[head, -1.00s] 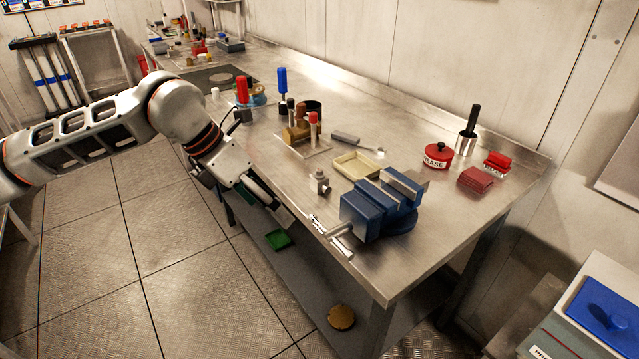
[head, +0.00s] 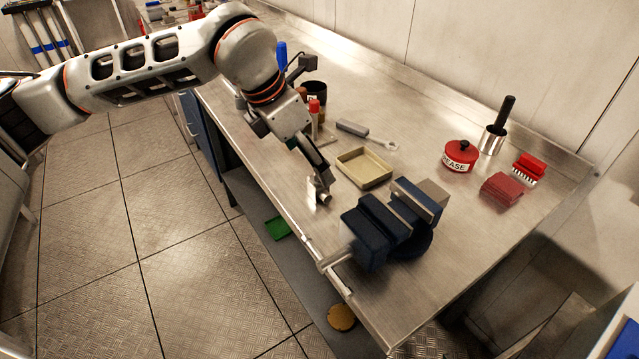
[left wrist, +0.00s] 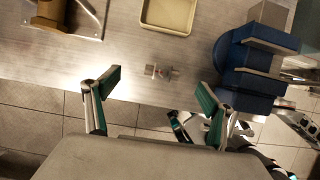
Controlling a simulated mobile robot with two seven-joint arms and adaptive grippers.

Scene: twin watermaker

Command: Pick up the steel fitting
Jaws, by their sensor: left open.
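The steel fitting (head: 324,197) is on the bench near its front edge, left of the blue vise (head: 395,225). In the head view my left gripper (head: 318,182) is at the fitting and partly hides it. In the left wrist view the small fitting (left wrist: 161,71) lies ahead of the fingertips, roughly centred between them. My left gripper (left wrist: 157,88) is open and empty, its two fingers wide apart. I cannot tell its exact height above the bench.
A shallow beige tray (head: 364,168) lies just behind the fitting, and a grey-handled tool (head: 366,134) lies beyond it. A red-topped marker-like item (head: 314,108) stands behind my left gripper. A red grease tin (head: 459,156) stands farther right. The bench's front edge is close.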

